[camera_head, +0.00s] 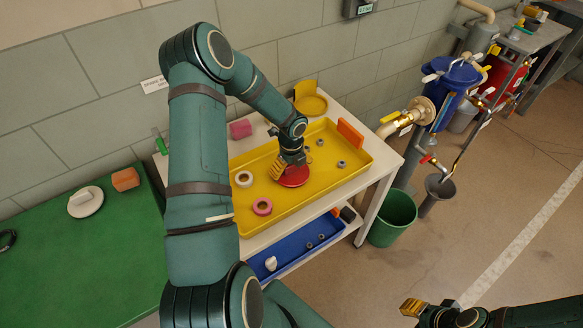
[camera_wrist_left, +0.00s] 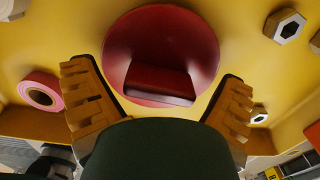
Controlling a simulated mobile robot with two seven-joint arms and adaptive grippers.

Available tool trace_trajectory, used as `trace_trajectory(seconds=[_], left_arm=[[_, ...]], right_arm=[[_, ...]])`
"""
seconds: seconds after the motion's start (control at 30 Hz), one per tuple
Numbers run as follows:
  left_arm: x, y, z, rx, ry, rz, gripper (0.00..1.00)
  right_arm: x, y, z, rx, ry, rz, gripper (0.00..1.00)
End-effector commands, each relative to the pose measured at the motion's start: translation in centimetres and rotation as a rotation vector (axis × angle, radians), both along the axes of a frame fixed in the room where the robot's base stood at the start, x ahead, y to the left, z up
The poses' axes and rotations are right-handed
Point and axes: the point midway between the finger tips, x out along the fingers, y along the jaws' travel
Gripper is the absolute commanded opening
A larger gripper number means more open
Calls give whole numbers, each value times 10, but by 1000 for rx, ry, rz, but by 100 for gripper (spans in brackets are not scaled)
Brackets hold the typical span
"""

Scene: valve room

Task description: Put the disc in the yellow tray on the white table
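A red disc (camera_head: 294,176) with a raised block-shaped grip appears to lie flat on the floor of the yellow tray (camera_head: 352,181), which stands on the white table (camera_head: 385,161). My left gripper (camera_head: 284,168) is right above the disc and partly hides it. In the left wrist view the disc (camera_wrist_left: 160,30) and its grip show ahead of two spread yellow fingers (camera_wrist_left: 160,105), with a gap on both sides. My right gripper (camera_head: 413,308) is at the bottom right, away from the table; its opening does not show clearly.
A blue tray (camera_head: 290,258) is on the lower shelf. A white disc (camera_head: 86,202) lies on the green table (camera_head: 60,260).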

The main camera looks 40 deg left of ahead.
Motion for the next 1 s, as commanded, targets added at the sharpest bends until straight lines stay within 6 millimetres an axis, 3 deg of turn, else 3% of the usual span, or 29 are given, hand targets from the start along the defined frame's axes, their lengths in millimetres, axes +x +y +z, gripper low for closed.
trace_trajectory(seconds=[0.27, 0.43, 0.8, 1.0], left_arm=[[0, 0, 1, 0, 0, 0, 99], [1, 0, 13, 2, -2, 0, 99], [1, 1, 86, 2, -3, 1, 99], [0, 1, 113, 2, -2, 0, 99]], right_arm=[[0, 0, 0, 0, 0, 0, 35], [1, 0, 4, 0, -2, -2, 35], [5, -1, 20, -3, -12, -10, 35], [7, -1, 25, -4, -17, -14, 35]])
